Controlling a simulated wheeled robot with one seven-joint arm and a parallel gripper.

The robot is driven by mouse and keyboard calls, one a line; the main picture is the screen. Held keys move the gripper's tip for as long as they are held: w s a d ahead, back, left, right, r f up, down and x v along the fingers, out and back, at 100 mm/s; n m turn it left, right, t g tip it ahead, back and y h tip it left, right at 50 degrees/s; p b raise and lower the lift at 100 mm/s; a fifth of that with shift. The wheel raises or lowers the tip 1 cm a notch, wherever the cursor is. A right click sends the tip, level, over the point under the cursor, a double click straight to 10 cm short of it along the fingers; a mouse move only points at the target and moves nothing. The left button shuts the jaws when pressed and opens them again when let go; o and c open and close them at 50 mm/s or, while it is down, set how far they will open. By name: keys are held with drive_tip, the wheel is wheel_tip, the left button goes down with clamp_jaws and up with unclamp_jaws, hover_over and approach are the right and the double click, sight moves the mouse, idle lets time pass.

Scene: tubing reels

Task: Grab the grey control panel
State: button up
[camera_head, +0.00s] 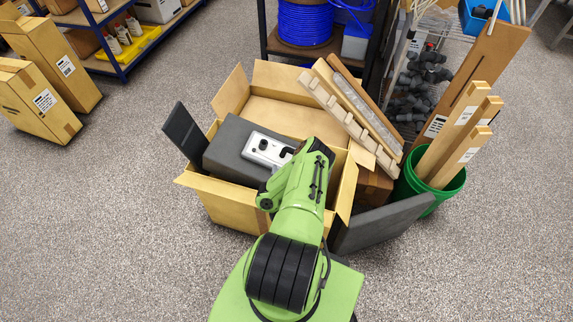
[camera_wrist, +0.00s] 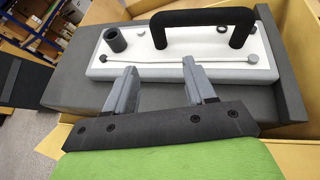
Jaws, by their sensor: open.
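The grey control panel (camera_head: 262,149) is a pale slab with dark fittings, lying on a dark grey foam block (camera_head: 226,150) inside an open cardboard box (camera_head: 228,207). My arm covers its right part in the head view. In the wrist view the panel (camera_wrist: 100,66) shows a black arched handle (camera_wrist: 203,17), a dark round knob and a thin cord along its face. My gripper (camera_wrist: 158,78) is open, its two fingers apart at the panel's near edge, short of the handle. Nothing is between the fingers. I cannot tell whether they touch the panel.
A dark grey foam sheet (camera_head: 184,134) stands at the box's left, another (camera_head: 385,222) leans at its right. A wooden rack (camera_head: 350,112) leans behind. A green bucket (camera_head: 441,197) holds wooden posts at right. Shelves with a blue reel (camera_head: 304,24) stand behind.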

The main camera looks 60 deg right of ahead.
sight(283, 155)
drive_tip(key=b+x, duration=0.4)
drive_tip(key=b, duration=0.1)
drive_tip(key=shift+a+f, duration=0.15)
drive_tip(key=shift+f, duration=0.15)
drive_tip(key=b+x, duration=0.2)
drive_tip(key=b, duration=0.3)
drive_tip(key=shift+w+d, duration=0.25)
drive_tip(key=shift+w+d+r, duration=0.1)
drive_tip(key=shift+w+d, duration=0.05)
drive_tip(key=shift+d, duration=0.3)
drive_tip(key=shift+w+d, duration=0.15)
drive_tip(key=shift+d, duration=0.3)
drive_tip(key=shift+p+x, duration=0.3)
drive_tip(key=shift+x, duration=0.65)
drive_tip(key=shift+c, duration=0.5)
clamp_jaws()
